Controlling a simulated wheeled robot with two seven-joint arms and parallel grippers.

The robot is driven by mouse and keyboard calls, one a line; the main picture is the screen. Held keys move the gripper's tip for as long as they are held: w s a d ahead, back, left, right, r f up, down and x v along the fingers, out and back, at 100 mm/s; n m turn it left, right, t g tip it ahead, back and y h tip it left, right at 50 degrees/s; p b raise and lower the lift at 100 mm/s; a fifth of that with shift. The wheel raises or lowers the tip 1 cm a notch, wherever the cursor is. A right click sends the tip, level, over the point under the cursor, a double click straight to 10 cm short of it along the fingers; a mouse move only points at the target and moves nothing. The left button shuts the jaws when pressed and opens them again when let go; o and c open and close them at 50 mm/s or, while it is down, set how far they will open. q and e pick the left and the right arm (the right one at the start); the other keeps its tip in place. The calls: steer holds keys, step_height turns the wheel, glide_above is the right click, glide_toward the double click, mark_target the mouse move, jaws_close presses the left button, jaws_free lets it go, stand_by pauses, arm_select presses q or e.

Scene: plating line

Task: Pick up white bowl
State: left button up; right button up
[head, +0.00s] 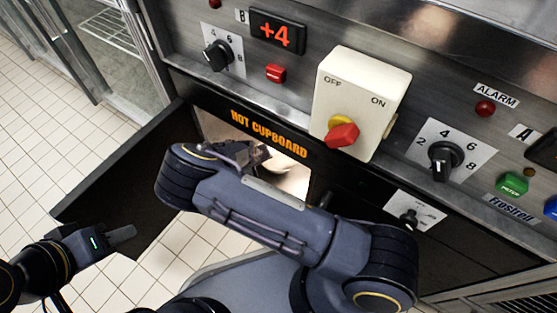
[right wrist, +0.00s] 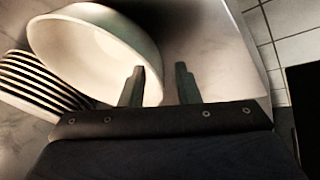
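The white bowl (right wrist: 85,50) is at the upper left of the right wrist view, resting tilted in appearance beside a stack of plates. My right gripper (right wrist: 160,85) is open, its two fingers apart. The left finger overlaps the bowl's lower right side, and the bowl's edge shows in the gap between the fingers. I cannot tell whether they touch. In the head view my right arm reaches into the lit hot cupboard and hides most of its inside. My left gripper (head: 118,235) is outside, near the open door; its opening is unclear.
The stack of dark-edged plates (right wrist: 40,85) stands left of the bowl. The dark cupboard door (head: 125,185) is swung open to the left. A control panel with a white switch box (head: 360,95) and knobs overhangs the cupboard opening. Tiled floor (head: 60,130) is clear at left.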

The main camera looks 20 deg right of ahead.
steer(key=shift+w+f, duration=0.15)
steer(key=shift+f, duration=0.05)
jaws_close()
steer(key=shift+r, duration=0.15)
